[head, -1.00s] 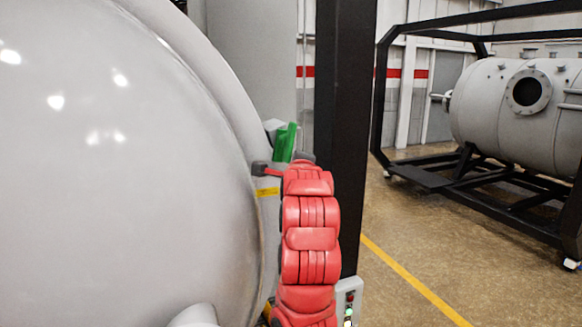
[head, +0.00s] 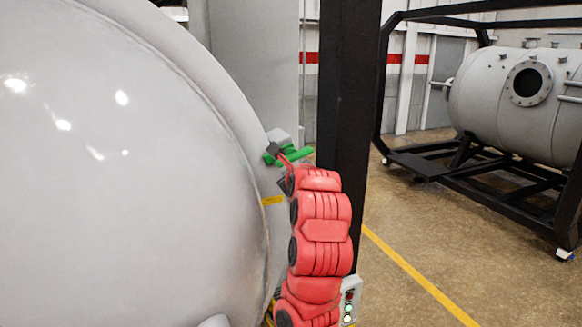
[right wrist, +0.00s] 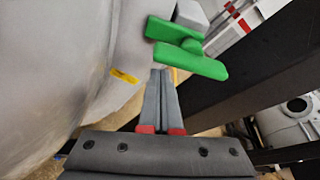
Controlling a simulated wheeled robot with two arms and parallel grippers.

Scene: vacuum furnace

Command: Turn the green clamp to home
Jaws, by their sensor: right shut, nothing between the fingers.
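The green clamp (head: 301,155) is on the edge of the big light grey furnace door (head: 100,180). Its handle lies nearly flat, pointing right. In the right wrist view the clamp (right wrist: 190,62) shows as two green bars beside a grey block. My right gripper (head: 275,150) is shut and empty at the clamp, and its dark tip overlaps the green in the head view. In the right wrist view its shut fingers (right wrist: 162,72) end just below the lower green bar. I cannot tell whether they touch it. My left gripper is not in view.
A black upright post (head: 345,100) stands just right of the clamp and my right arm. A control box with lit buttons (head: 349,300) is low beside it. A grey vessel in a black frame (head: 515,100) stands at the back right. Open floor lies between.

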